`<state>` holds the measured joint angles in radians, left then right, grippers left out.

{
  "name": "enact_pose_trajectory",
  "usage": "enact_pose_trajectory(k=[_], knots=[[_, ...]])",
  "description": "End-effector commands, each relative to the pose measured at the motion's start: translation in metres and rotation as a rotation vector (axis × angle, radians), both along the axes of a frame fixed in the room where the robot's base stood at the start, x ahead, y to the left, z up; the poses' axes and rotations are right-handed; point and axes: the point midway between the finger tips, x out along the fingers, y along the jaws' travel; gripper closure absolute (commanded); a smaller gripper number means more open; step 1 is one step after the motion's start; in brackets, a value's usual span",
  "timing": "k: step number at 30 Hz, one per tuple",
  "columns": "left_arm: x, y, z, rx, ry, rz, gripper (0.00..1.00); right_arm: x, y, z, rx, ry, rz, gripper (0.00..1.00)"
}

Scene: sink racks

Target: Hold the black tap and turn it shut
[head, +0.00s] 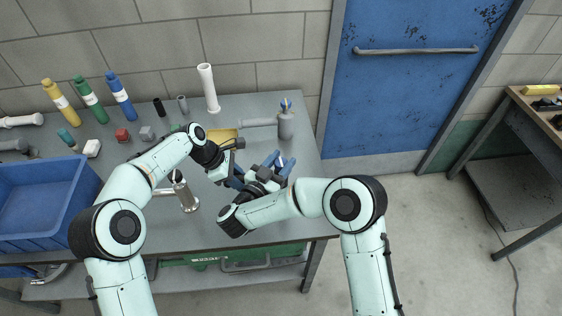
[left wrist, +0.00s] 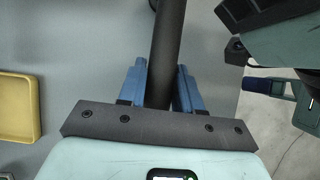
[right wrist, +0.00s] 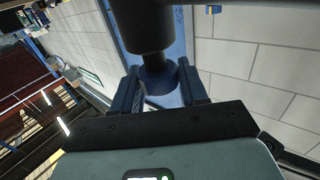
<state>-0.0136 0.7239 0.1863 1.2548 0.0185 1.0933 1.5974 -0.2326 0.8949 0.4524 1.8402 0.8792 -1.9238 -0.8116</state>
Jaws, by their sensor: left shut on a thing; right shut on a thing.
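The black tap shows in the left wrist view as a long dark cylinder (left wrist: 167,45) between the blue fingers of my left gripper (left wrist: 160,88), which is shut on it. In the right wrist view, the tap's thick black body (right wrist: 145,28) narrows to a dark blue round end (right wrist: 158,78). My right gripper (right wrist: 160,92) is shut on this blue end, one finger on each side. In the head view, my left gripper (head: 236,178) and right gripper (head: 279,162) are close together above the table, and they hide most of the tap.
A yellow tray (left wrist: 15,108) lies beside my left gripper. A silver tap (head: 186,192) stands near my left forearm. A blue basin (head: 40,205) is at the table's left.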

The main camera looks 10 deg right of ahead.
Motion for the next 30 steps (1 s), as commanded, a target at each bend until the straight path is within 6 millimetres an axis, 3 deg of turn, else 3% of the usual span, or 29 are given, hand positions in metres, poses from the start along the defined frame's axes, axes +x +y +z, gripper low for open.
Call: enact_pose_trajectory(k=[12,28,29,30], knots=[[0.0001,0.0007,0.0000,0.001,0.000,0.001,0.93,-0.0001,-0.0003,-0.0007,0.000,0.001,-0.179,0.87],[0.0002,0.0013,-0.0004,0.002,0.000,0.002,0.93,-0.0005,-0.0008,-0.0013,0.000,0.004,-0.200,0.87],[0.0002,0.0013,-0.0004,0.002,0.000,0.002,0.93,-0.0005,-0.0008,-0.0014,0.000,0.004,-0.200,0.50],[0.0002,0.0014,-0.0004,0.002,0.000,0.002,0.93,-0.0005,-0.0008,-0.0014,0.000,0.004,-0.200,0.37]])
